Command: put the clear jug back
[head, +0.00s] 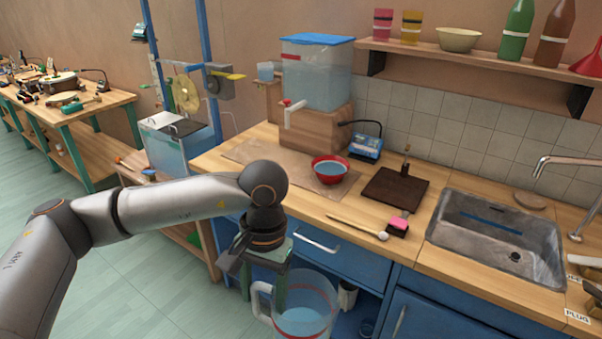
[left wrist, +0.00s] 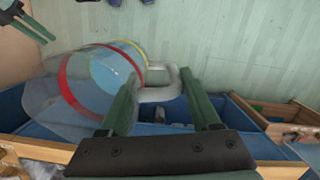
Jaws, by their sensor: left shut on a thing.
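The clear jug (head: 318,295) hangs in front of the blue cabinets, below the counter's front edge. It has a red band and bluish contents low inside. My left gripper (head: 265,290) is shut on its handle at the jug's left side in the head view. In the left wrist view the jug (left wrist: 85,80) lies left of the fingers, and its pale handle passes between the fingertips of the left gripper (left wrist: 165,95). Green finger-like parts, seemingly my right gripper (left wrist: 30,22), show at the top left corner of that view; their opening is unclear.
On the counter (head: 400,255) are a red bowl (head: 330,170) with blue liquid, a dark board (head: 395,187), a long beater (head: 357,228) and a sink (head: 495,235). A clear tank (head: 317,78) with a blue lid and tap stands on a wooden block behind. Open floor (head: 130,270) lies left.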

